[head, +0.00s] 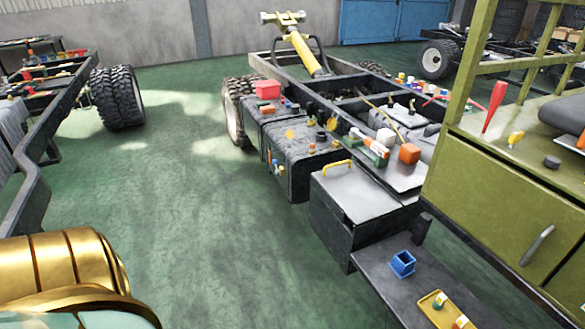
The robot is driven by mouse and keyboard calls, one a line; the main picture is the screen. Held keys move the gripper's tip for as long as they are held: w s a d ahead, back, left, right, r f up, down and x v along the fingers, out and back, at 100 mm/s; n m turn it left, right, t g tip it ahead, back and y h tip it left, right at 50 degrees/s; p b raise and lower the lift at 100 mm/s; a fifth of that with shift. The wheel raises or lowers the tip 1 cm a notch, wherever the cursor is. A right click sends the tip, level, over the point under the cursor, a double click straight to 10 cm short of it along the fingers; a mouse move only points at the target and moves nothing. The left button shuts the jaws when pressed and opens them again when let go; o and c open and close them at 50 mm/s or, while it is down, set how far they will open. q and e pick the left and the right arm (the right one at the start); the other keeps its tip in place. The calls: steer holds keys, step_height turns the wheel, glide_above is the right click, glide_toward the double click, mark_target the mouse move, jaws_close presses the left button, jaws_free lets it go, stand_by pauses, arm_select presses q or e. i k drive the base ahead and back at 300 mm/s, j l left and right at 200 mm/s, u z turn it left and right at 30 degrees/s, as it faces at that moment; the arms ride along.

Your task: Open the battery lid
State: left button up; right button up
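A dark box (328,236) on the side of the chassis frame looks like the battery box. Its flat grey lid (365,190) lies on top and looks shut. A yellow handle (337,166) stands on the lid near its far left edge. Neither of my grippers is in view. A gold part of my own body fills the lower left corner.
A dark tank (290,150) with small items on top sits behind the box. A step (390,275) in front bears a blue holder (403,263) and a yellow tray (424,301). An olive cabinet (500,215) stands at right. Green floor (215,240) is clear at left.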

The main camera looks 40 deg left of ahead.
mark_target(346, 189)
steer(key=u, duration=1)
steer(key=i+j+z, duration=0.35)
steer(key=i+j, duration=0.05)
steer(key=j, duration=0.05)
